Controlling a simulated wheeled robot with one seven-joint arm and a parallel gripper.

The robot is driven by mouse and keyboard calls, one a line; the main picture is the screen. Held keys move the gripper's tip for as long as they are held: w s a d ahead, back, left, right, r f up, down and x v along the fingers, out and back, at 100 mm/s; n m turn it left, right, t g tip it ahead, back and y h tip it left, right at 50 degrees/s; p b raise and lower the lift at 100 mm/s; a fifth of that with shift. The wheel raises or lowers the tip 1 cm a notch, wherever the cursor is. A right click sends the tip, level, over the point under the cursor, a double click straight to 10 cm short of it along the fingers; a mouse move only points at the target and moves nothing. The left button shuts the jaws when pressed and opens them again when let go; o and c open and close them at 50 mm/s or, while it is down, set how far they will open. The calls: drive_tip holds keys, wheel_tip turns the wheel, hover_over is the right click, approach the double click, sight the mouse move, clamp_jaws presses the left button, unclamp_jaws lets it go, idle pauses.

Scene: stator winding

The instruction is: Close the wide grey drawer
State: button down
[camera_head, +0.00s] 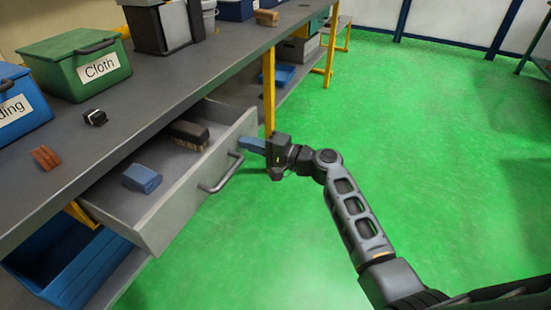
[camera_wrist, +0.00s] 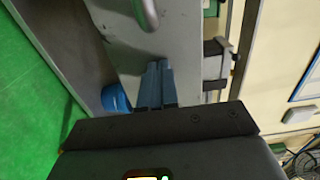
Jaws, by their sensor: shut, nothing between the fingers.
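The wide grey drawer (camera_head: 168,207) is pulled out from under the workbench in the head view. A brush (camera_head: 188,134) and a blue block (camera_head: 142,178) lie in it. Its bar handle (camera_head: 222,174) is on the front panel; a curved grey bar, apparently this handle, shows in the wrist view (camera_wrist: 146,14). My gripper (camera_head: 243,143) has blue fingers, shut and empty, close to the far end of the drawer front. In the wrist view the shut fingers (camera_wrist: 156,85) point toward a grey panel. I cannot tell whether they touch it.
The bench top (camera_head: 150,100) carries a green Cloth box (camera_head: 75,65), a blue box (camera_head: 22,112), a reddish-brown block (camera_head: 46,157) and a small black item (camera_head: 95,117). A blue bin (camera_head: 62,262) sits below the drawer. A yellow leg (camera_head: 268,90) stands behind my gripper. The green floor (camera_head: 430,150) is clear.

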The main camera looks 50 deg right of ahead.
sight(194, 127)
drive_tip(key=b+x, duration=0.4)
drive_tip(key=x, duration=0.4)
drive_tip(key=b+x, duration=0.3)
drive_tip(key=x, duration=0.6)
drive_tip(key=shift+s+f+b, duration=0.1)
drive_tip(key=shift+f+b, duration=0.1)
drive_tip(key=shift+b, duration=0.2)
drive_tip(key=shift+w+a+r, duration=0.15)
drive_tip(key=shift+w, duration=0.25)
drive_tip(key=shift+w+r, duration=0.1)
drive_tip(key=shift+a+r, duration=0.1)
drive_tip(key=shift+a, duration=0.05)
